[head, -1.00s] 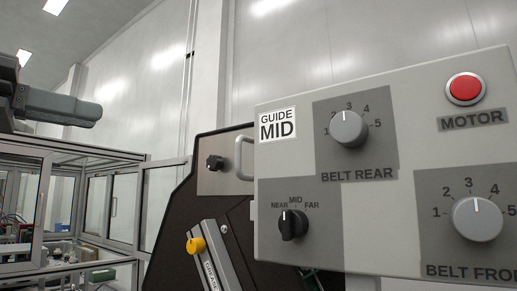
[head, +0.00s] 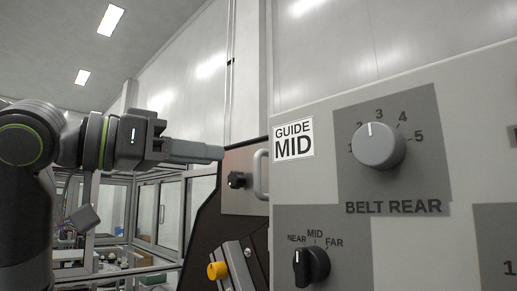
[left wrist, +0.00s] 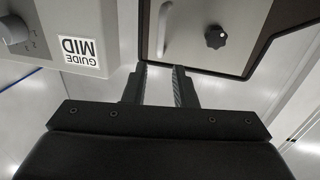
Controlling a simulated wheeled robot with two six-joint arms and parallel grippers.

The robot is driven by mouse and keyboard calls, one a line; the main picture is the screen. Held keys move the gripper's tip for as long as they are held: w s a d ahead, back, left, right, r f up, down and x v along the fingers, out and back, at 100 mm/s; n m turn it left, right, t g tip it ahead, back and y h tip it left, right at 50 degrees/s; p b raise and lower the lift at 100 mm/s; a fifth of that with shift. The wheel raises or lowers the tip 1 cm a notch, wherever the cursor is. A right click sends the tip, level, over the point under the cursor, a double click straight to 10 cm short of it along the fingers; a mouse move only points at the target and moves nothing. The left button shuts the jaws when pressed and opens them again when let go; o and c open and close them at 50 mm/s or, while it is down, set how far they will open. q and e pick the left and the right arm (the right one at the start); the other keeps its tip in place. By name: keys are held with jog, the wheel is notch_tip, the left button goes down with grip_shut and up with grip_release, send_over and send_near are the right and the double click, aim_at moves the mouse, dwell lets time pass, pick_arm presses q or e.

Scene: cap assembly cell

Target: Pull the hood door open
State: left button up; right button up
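The hood door (head: 236,198) appears to be the light metal panel with a black knob (head: 237,180) and an upright pale bar handle (head: 262,174). My left gripper (head: 222,153) comes in from the left, its fingertips left of and a little above the handle, apart from it in the picture. In the left wrist view my two ridged fingers (left wrist: 160,68) stand apart with nothing between them. The handle (left wrist: 164,30) lies just beyond the fingertips, roughly in line with the gap. The door (left wrist: 190,52) looks shut. My right gripper is not in view.
A grey control box (head: 430,140) with dials and a "GUIDE MID" label (head: 293,138) stands close right of the handle. A yellow-knobbed lever (head: 217,270) sits below the door. A glazed cell (head: 110,205) stands behind at left.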

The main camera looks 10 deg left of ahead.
aim_at(257, 154)
pick_arm(q)
jog(key=p+x, duration=0.3)
jog(key=x, duration=0.6)
jog(key=shift+w+d+p, duration=0.2)
jog(key=shift+p, duration=0.15)
jog(key=shift+a+f, duration=0.1)
grip_shut()
jog(key=shift+s, duration=0.1)
